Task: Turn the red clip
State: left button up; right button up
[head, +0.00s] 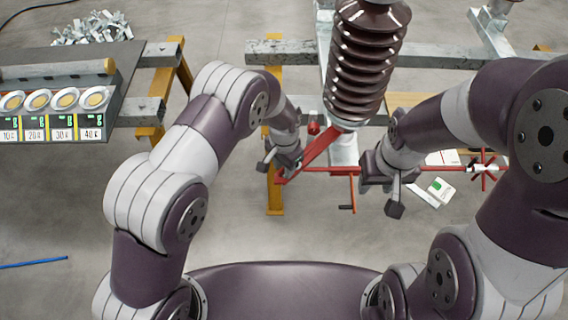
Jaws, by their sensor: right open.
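A red clip (322,146) shows as a slanting flat red bar at the foot of the brown ribbed insulator (366,62). Its lower end is beside my left gripper (280,168), which partly hides it. I cannot tell whether the left jaws are closed on it. A thin red rod (330,169) runs level from near that end toward the right, and a small crank handle (348,208) hangs from it.
A grey metal beam (285,54) on yellow legs (275,195) stands behind the arms. A red spoked handwheel (484,169) is at the right. A dark table (125,60) with several labelled round parts is at the left. A blue stick (34,263) lies on open floor.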

pick_arm(q)
grip_shut()
jog(key=shift+m, duration=0.4)
jog(key=m+b, duration=0.1)
jog(key=m, duration=0.1)
jog(key=shift+m, duration=0.4)
jog(key=m+b, duration=0.1)
jog(key=m, duration=0.4)
jog(key=shift+w+m, duration=0.1)
jog(key=shift+m, duration=0.2)
jog(key=m, duration=0.4)
jog(key=shift+b, duration=0.35)
jog(key=m, duration=0.4)
jog(key=shift+m, duration=0.5)
grip_release()
